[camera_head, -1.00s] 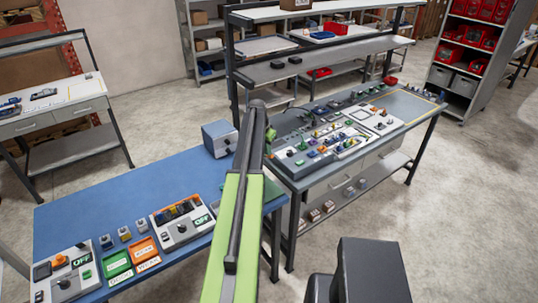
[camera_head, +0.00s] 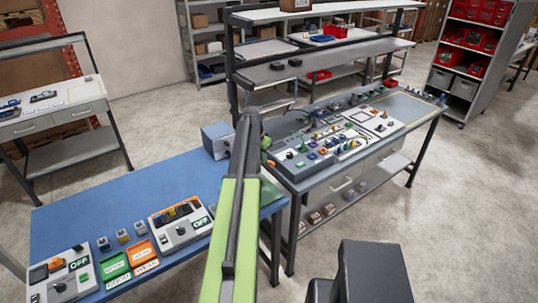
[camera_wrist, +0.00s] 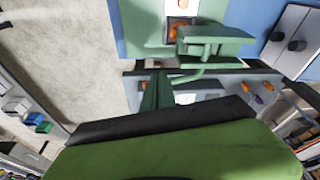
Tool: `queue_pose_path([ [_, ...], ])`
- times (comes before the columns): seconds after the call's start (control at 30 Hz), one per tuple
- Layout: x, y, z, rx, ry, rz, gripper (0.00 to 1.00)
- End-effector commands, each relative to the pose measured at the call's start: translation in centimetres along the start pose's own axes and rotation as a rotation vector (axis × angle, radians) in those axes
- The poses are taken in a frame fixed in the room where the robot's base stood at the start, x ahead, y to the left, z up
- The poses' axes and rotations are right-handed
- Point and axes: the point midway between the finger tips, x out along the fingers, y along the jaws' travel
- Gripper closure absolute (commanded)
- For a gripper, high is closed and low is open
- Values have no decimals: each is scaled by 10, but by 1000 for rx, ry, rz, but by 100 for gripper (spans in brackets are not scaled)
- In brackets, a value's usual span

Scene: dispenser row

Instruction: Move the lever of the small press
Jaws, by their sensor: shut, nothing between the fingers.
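A green fixture that appears to be the small press (camera_wrist: 215,42) shows at the upper middle of the wrist view. It has a block-like head, a thin green bar below it and a post. An orange part on a grey plate (camera_wrist: 180,28) sits beside the head, on a pale green base. I cannot tell which part is the lever. In the head view my arm hides most of the press. My gripper (camera_head: 266,143) is at the far end of my green arm, shut and empty. Its fingertips are hard to make out, and I cannot tell whether it touches the press.
A blue table (camera_head: 125,185) with control boxes and orange and green signs lies left of my arm. A grey workbench (camera_head: 410,105) with many small parts and panels stands to the right. Open floor lies in front of the workbench.

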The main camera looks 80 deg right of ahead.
Motion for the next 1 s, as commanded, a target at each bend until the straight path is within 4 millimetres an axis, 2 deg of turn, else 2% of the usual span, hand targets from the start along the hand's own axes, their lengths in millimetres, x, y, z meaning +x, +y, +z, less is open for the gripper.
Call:
queue_pose_path([
  [0.17,-18,0,-1,-1,0,0,100],
  [0.27,-37,0,-2,-1,0,0,100],
  [0.6,-111,1,-2,0,0,0,100],
  [0.73,-122,0,-1,1,0,0,100],
  [1.0,-119,0,0,0,0,0,100],
])
